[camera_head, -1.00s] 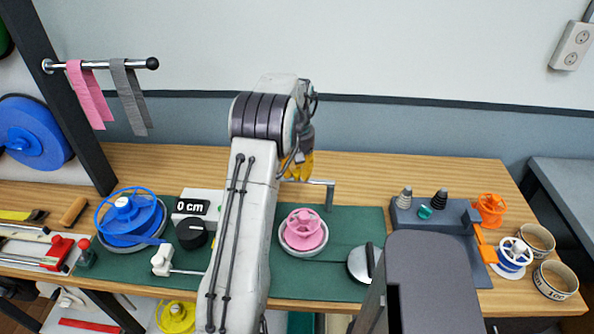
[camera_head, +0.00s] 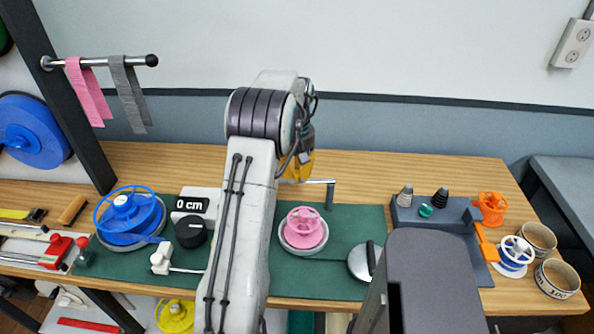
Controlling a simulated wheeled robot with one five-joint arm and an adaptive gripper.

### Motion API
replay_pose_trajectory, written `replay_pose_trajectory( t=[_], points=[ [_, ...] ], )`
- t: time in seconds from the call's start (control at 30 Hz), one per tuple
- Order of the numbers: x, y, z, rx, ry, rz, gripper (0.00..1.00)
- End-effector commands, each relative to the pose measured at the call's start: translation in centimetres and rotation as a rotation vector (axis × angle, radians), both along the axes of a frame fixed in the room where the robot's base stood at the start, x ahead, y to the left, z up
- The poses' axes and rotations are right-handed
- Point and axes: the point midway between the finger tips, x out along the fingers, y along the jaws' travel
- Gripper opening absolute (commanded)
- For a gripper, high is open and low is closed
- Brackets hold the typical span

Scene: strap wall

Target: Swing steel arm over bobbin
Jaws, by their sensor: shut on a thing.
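The steel arm (camera_head: 318,181) is a thin metal bar running from my gripper to a short post (camera_head: 330,195) behind the pink bobbin. The pink bobbin (camera_head: 304,224) stands upright in a pale round dish on the green mat. The bar lies behind the bobbin in the picture, not over it. My gripper (camera_head: 299,170), with yellow fingers, is shut at the left end of the bar; my own arm hides part of it and the fingertips are hard to make out.
A blue reel (camera_head: 130,215) and a counter reading 0 cm (camera_head: 194,206) stand left. A silver dome (camera_head: 362,262) is right of the bobbin. A grey block (camera_head: 432,215) with cones and an orange bobbin (camera_head: 491,208) stand further right. A rail (camera_head: 100,63) holds pink and grey straps.

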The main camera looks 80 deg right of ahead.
Motion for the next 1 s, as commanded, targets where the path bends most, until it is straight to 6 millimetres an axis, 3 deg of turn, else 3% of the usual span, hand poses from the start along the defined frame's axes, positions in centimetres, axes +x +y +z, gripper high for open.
replay_pose_trajectory(
  t=[0.5, 1.0],
  points=[
    [-1.7, 4.4, -0.5, 0.008, -0.002, 0.468, 0.00],
    [-4.2, 6.7, -0.5, 0.010, -0.004, 0.830, 0.00]
  ],
)
